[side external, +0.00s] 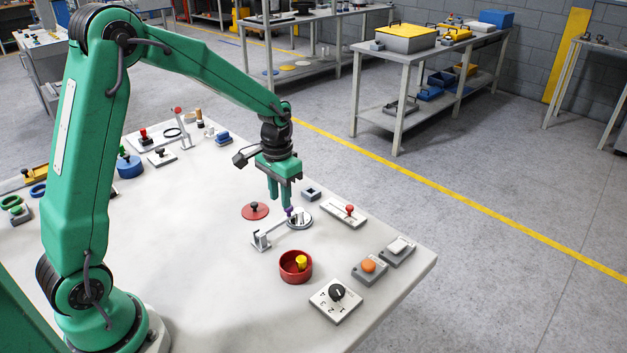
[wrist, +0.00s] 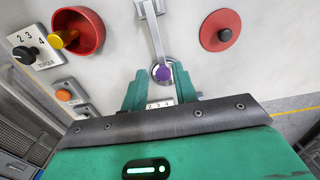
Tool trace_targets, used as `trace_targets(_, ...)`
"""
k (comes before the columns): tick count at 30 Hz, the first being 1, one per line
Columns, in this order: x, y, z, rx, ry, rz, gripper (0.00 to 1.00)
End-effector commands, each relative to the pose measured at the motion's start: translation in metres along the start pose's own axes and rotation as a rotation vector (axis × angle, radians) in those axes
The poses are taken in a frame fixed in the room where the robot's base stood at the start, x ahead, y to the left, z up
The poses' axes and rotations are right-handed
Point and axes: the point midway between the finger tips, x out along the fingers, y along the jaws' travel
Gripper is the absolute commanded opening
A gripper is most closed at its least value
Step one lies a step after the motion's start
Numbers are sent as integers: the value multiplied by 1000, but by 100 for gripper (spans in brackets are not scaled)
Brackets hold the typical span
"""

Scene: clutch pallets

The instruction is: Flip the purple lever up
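The purple lever knob (wrist: 162,73) sits at the end of a thin grey lever arm (wrist: 155,35) in the wrist view. In the side view the purple knob (side external: 289,211) is small, just below my fingertips. The lever's pale bracket (side external: 261,240) stands on the table to the knob's lower left. The lever lies low, slanting toward a round silver piece. My gripper (side external: 280,205) points down over the knob. In the wrist view my gripper (wrist: 160,78) is open, with a finger on each side of the knob and small gaps showing. Exact height relative to the knob is hard to tell.
The round silver piece (side external: 300,219) is close beside the knob. A red disc with a black knob (side external: 255,211), a red bowl (side external: 296,267), a red-knobbed slider plate (side external: 344,214) and a numbered dial (side external: 336,299) stand around. The table's middle left is clear.

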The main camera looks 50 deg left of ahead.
Motion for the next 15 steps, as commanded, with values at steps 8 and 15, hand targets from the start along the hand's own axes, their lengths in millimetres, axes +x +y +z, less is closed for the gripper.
trace_targets(8,0,0,0,0,0,0,43)
trace_targets(15,-5,0,-1,0,2,0,43)
